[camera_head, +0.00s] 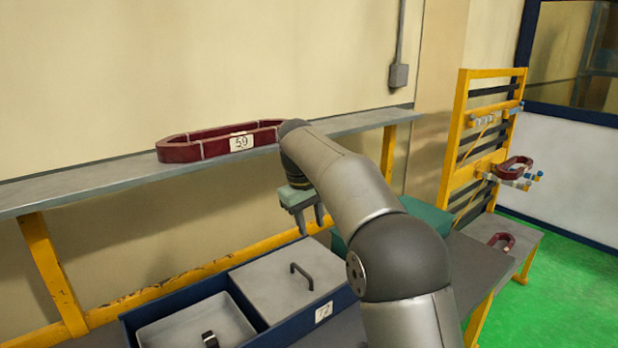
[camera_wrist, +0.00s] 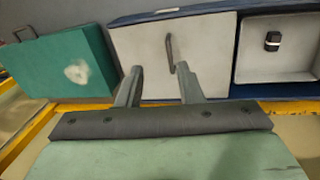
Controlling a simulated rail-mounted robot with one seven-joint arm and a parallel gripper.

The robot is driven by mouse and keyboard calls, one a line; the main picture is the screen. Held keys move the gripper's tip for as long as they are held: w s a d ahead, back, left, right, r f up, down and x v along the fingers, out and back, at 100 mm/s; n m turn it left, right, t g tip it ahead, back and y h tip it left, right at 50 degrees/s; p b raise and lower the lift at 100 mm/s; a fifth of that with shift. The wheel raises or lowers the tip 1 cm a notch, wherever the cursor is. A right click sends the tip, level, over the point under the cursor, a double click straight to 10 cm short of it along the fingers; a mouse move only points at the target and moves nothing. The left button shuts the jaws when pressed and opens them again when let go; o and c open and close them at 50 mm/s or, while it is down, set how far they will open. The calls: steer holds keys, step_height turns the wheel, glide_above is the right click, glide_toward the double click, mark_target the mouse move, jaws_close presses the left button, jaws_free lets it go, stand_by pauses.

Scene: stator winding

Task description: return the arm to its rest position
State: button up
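My gripper (camera_head: 311,220) hangs from the end of my arm, in front of the wall shelf and above the bench. In the wrist view my gripper (camera_wrist: 160,80) shows two fingers set well apart with nothing between them. Below and beyond the fingers is a grey lid (camera_wrist: 150,48) with a dark handle (camera_wrist: 168,52). The lid also shows in the head view (camera_head: 285,295), and the fingers look apart from it. My arm bends from the lower middle of the head view up to the left.
A dark red coil marked 59 (camera_head: 205,150) lies on the grey shelf (camera_head: 90,185), close to my wrist. A blue-framed tray (camera_head: 215,290) holds a bin with a small dark object (camera_head: 210,340). A green case (camera_wrist: 65,65) lies beside it. A yellow rack (camera_head: 460,140) stands right.

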steer(key=s+d+m, duration=0.2)
steer(key=s+d, duration=0.4)
steer(key=s, duration=0.2)
steer(key=s+d+f+m, duration=0.1)
steer(key=s+d+f, duration=0.2)
steer(key=s, duration=0.6)
steer(key=s+d+f+m+y, duration=0.1)
steer(key=s+d+f, duration=0.3)
steer(key=s, duration=0.6)
steer(key=s+d+f+m, duration=0.3)
steer(key=s+f, duration=0.3)
steer(key=s, duration=0.4)
steer(key=shift+d+y, duration=0.15)
steer(key=shift+y, duration=0.15)
